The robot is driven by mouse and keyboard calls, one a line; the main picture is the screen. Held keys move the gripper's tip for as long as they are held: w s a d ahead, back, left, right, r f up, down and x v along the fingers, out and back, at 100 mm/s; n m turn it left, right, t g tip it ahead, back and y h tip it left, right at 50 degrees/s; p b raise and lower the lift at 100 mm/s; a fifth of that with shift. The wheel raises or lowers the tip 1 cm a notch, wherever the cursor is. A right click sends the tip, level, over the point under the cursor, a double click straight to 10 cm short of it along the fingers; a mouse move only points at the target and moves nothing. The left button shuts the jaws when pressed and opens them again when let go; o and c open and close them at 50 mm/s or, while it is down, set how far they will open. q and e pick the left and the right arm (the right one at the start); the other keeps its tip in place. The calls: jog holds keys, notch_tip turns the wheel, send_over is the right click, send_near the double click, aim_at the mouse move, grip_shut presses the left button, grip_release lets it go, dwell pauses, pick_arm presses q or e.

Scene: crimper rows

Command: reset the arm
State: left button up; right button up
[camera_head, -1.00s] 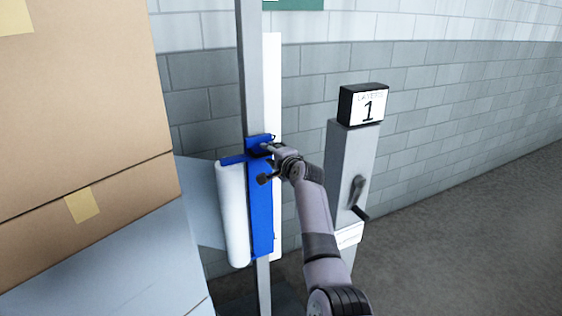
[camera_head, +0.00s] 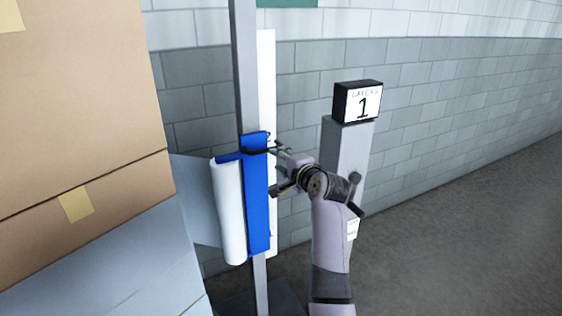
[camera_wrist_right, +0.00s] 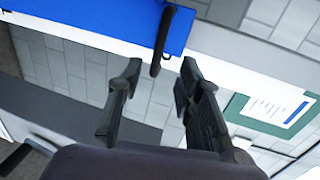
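My right arm comes up from the bottom of the head view. Its gripper (camera_head: 277,168) is just right of the blue carriage (camera_head: 257,205) on the mast. In the right wrist view the gripper (camera_wrist_right: 158,68) has its two dark fingers apart with nothing between them. A thin black handle (camera_wrist_right: 162,42) sticks out from the blue carriage (camera_wrist_right: 110,18) just beyond the fingertips, apart from them. My left gripper is not in view.
A white film roll (camera_head: 229,212) hangs beside the carriage on the grey mast (camera_head: 246,75). A grey post (camera_head: 345,145) with a "LAYERS 1" sign (camera_head: 360,102) stands behind my arm. Cardboard boxes (camera_head: 80,90) fill the left. Floor at right (camera_head: 460,240) is clear.

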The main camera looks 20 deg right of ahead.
dwell(0.3)
jog(key=s+a+f+n+g, duration=0.2)
jog(key=s+f, duration=0.1)
jog(key=f, duration=0.9)
jog(key=s+a+f+n+g, duration=0.2)
jog(key=s+f+n, duration=0.1)
jog(key=f, duration=1)
jog(key=s+a+f+n+g, duration=0.2)
jog(key=s+f, duration=0.1)
jog(key=f, duration=0.9)
jog(key=s+a+f+n+g, duration=0.25)
jog(key=s+f+n, duration=0.25)
jog(key=s+f, duration=1.3)
jog(key=s+f+n+g, duration=0.2)
jog(key=s+f, duration=0.3)
jog(key=s, duration=0.7)
jog(key=s+d+f+n+g, duration=0.1)
jog(key=s+f, duration=0.4)
jog(key=s, duration=0.7)
jog(key=s+f+n+g, duration=0.3)
jog(key=s+f+n, duration=0.1)
jog(key=s, duration=0.9)
jog(key=shift+d+f+n+h, duration=0.15)
jog(key=shift+f+n+h, duration=0.2)
jog(key=shift+n, duration=0.25)
